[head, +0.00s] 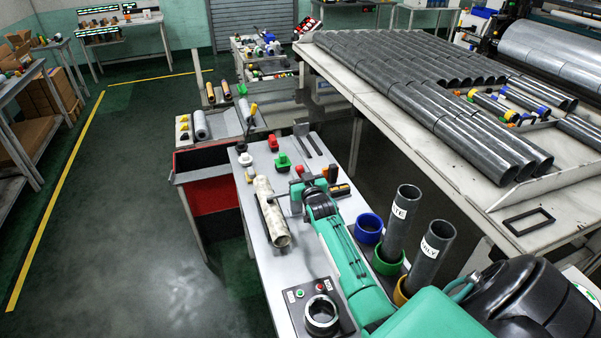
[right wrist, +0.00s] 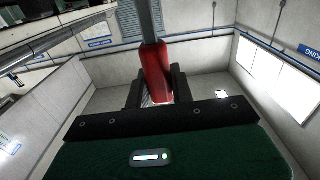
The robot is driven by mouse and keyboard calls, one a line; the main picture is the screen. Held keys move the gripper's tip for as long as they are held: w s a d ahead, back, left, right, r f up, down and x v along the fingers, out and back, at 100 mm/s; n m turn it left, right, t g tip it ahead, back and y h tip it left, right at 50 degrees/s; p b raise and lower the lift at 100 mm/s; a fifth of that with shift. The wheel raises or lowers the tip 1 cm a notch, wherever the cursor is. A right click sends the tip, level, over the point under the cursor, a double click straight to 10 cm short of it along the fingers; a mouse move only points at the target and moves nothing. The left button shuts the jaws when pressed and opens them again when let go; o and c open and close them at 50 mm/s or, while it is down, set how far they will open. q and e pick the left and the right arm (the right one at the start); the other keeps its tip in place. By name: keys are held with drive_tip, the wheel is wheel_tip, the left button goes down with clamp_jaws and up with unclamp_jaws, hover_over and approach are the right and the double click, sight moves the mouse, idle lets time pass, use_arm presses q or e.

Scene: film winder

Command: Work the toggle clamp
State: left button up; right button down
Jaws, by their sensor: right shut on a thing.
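The toggle clamp's red handle (right wrist: 154,70) stands between the dark fingers of my right gripper (right wrist: 157,82) in the right wrist view. A grey bar (right wrist: 151,22) runs on from the handle toward the top of that view. My right gripper is shut on the handle. In the head view my right arm reaches up the narrow bench, and its gripper (head: 309,190) is beside a pale mottled roll (head: 272,212). The rest of the clamp is mostly hidden by the gripper there. My left gripper is not in view.
Red (head: 273,143) and green (head: 283,162) fixtures stand farther up the bench (head: 262,258). A control box (head: 319,313) is at its near end. Upright dark tubes (head: 401,222) stand right of my arm. A large table of tubes (head: 415,160) is beyond. Floor at left is clear.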

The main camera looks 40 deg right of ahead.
drive_tip(key=shift+f, duration=0.1)
drive_tip(key=c, duration=1.2)
unclamp_jaws()
drive_tip(key=shift+a, duration=0.1)
drive_tip(key=shift+s+a, duration=0.1)
drive_tip(key=shift+s, duration=0.35)
drive_tip(key=b+v, duration=0.4)
drive_tip(key=v, duration=0.8)
drive_tip(key=shift+s, duration=0.4)
drive_tip(key=shift+a, duration=0.15)
